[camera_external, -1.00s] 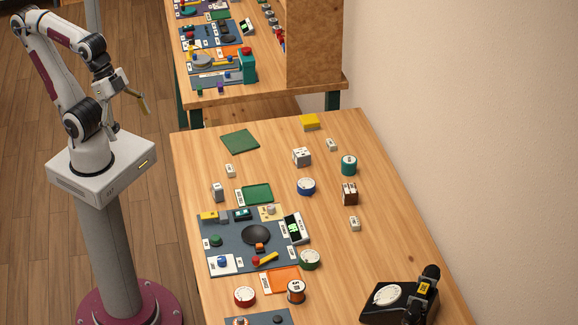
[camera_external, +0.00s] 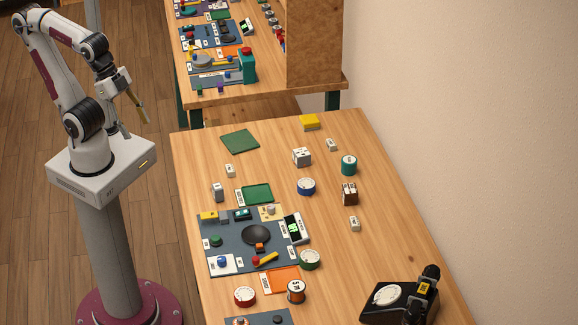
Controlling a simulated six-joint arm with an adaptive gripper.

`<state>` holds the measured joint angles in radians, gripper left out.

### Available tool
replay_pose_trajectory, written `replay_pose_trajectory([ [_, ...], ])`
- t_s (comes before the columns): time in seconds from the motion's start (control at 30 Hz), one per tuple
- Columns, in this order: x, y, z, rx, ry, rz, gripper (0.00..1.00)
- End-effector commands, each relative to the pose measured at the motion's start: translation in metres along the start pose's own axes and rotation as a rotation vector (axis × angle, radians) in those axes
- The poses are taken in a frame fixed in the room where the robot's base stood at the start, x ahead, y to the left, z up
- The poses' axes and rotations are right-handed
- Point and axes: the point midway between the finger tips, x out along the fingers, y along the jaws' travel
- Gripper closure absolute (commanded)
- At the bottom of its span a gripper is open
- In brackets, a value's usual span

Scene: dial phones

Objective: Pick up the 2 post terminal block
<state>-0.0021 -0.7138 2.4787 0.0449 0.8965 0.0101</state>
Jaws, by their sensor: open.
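My gripper (camera_external: 134,119) hangs at the left, beside the table and above my base, with its fingers apart and nothing between them. Small pale blocks lie on the wooden table: one (camera_external: 230,170) on the left, one (camera_external: 331,144) at the back right, one (camera_external: 355,223) on the right. A larger white block (camera_external: 302,157), a grey block (camera_external: 217,192) and a brown-and-white block (camera_external: 350,194) stand there too. The posts are too small to count, so I cannot tell which is the 2 post terminal block. My gripper is well away from all of them.
A black dial phone (camera_external: 402,298) stands at the front right. A dark mat (camera_external: 225,255) with several parts lies at the left. Green (camera_external: 257,194) and orange (camera_external: 282,280) trays and several spools are nearby. The table's right middle is mostly clear.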

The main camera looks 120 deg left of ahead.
Motion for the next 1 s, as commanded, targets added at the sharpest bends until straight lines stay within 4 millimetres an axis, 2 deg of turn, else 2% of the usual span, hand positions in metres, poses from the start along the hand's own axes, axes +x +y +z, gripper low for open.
replay_pose_trajectory([
  [0.37,0.016,-0.050,-0.046,0.194,-0.069,-0.170,0.49],
  [1.0,0.060,-0.137,-0.147,0.622,-0.217,-0.450,0.49],
])
